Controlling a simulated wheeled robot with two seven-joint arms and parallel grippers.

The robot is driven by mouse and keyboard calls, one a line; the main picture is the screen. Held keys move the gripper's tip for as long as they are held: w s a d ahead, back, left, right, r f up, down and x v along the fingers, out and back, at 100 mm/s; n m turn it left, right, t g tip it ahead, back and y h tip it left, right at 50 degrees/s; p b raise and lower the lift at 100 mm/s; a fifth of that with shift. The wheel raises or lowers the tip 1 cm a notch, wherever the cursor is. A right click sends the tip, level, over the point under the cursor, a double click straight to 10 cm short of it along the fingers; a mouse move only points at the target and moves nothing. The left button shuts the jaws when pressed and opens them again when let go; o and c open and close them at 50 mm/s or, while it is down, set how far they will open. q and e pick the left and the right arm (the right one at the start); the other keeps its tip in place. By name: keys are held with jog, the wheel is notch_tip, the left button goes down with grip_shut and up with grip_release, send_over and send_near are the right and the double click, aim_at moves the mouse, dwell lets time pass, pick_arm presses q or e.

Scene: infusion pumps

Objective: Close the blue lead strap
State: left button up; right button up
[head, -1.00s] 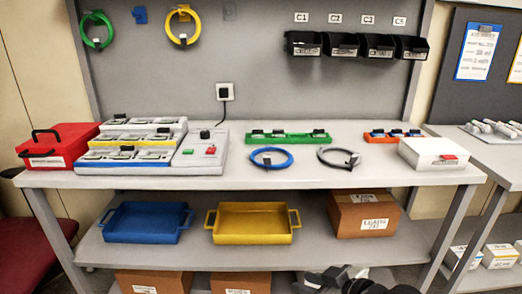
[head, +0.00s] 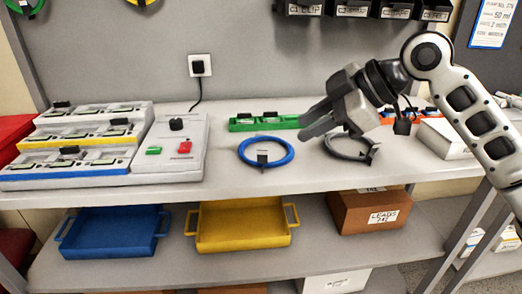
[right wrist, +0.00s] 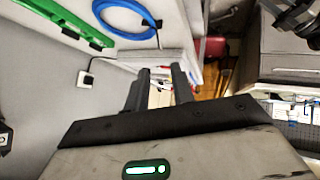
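The blue lead (head: 266,152) lies coiled on the bench top, with a small dark strap or tag (head: 262,159) at its front side. Whether this strap is open or closed is too small to tell. The blue lead also shows at the top of the right wrist view (right wrist: 128,33). My right gripper (head: 306,124) is above the bench, right of the blue coil and apart from it, fingers pointing left. In the right wrist view its two fingers (right wrist: 160,70) stand apart with nothing between them. My left gripper is out of view.
A grey coiled lead (head: 350,148) lies beneath my right gripper. A green tray (head: 240,125) is behind the blue coil. A control box with buttons (head: 170,150) stands left. Bench in front of the coil is clear. Blue (head: 112,245) and yellow trays (head: 243,238) sit below.

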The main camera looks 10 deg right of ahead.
aim_at(262, 152)
jog(key=x, duration=1.2)
jog(key=shift+w+a+f, duration=0.2)
jog(key=shift+a+f, duration=0.05)
jog(key=shift+f, duration=0.05)
grip_shut()
